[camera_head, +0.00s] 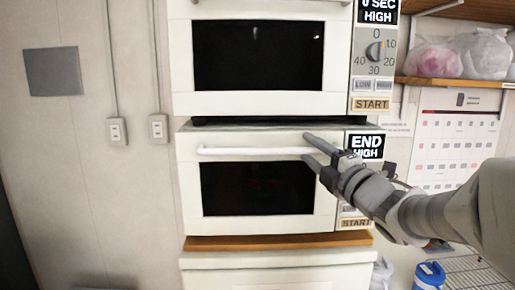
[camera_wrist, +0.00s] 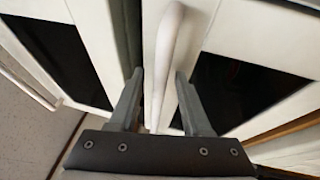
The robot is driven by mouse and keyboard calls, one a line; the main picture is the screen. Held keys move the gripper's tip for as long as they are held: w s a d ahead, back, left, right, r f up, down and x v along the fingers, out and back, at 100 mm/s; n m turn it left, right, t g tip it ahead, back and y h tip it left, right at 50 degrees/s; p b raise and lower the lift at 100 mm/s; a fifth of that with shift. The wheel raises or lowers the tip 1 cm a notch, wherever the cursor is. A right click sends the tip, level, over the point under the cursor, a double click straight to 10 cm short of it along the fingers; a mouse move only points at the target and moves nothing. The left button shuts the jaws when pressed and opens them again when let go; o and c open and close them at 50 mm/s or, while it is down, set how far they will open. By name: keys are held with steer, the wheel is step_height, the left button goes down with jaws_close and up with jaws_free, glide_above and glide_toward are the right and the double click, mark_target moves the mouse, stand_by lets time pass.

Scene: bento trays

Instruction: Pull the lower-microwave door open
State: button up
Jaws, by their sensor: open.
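The lower microwave (camera_head: 325,205) is white with a dark window, and its door (camera_head: 190,185) looks shut. A white horizontal bar handle (camera_head: 240,151) runs along the top of the door. My gripper (camera_head: 306,147) is open at the right end of this handle, one finger above it and one below. In the wrist view the handle (camera_wrist: 167,45) runs between the two spread fingers of my gripper (camera_wrist: 160,76). I cannot tell whether either finger touches it. My gripper and wrist hide part of the control panel, whose display reads "END HIGH".
An upper microwave (camera_head: 182,60) stands just above, with a dial and START button. The lower one rests on a brown board (camera_head: 250,242) over a white cabinet (camera_head: 280,262). At right are a shelf (camera_head: 450,83) with bags and a wall calendar (camera_head: 455,130).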

jaws_close()
stand_by(1.4)
